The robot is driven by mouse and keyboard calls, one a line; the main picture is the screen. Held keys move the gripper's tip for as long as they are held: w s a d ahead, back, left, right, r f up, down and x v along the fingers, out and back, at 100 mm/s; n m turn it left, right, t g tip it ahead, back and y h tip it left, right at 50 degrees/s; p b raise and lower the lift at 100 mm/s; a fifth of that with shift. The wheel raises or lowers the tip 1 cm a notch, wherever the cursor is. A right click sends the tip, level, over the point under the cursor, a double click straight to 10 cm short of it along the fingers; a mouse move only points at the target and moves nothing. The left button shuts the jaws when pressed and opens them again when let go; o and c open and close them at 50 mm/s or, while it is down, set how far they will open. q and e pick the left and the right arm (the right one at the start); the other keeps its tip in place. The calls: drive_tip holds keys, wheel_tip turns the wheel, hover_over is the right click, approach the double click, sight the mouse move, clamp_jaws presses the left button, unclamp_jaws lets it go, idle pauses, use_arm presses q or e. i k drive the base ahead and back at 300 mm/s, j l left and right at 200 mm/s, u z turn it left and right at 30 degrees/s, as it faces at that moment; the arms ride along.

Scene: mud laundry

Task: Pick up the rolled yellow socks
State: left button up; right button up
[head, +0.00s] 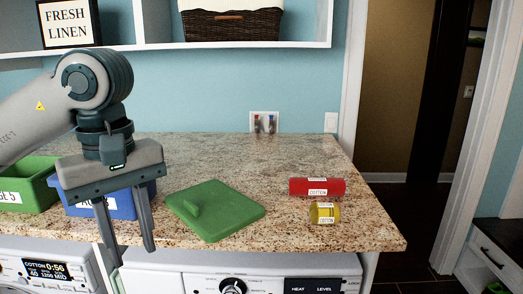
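The rolled yellow socks (316,213) lie on the granite counter near its front right corner. They form a short yellow roll with a white "COTTON" label. My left gripper (132,256) points down at the left, in front of the blue bin, well to the left of the yellow roll. Its two fingers are spread apart with nothing between them. My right gripper does not show.
A red roll labelled "COTTON" (335,186) lies just behind the yellow one. A green lid (225,210) lies between it and my gripper. A blue bin (125,205) and a green bin (38,178) stand left on the counter (225,155), above the machines.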

sight(319, 214)
drive_tip(key=k, duration=0.95)
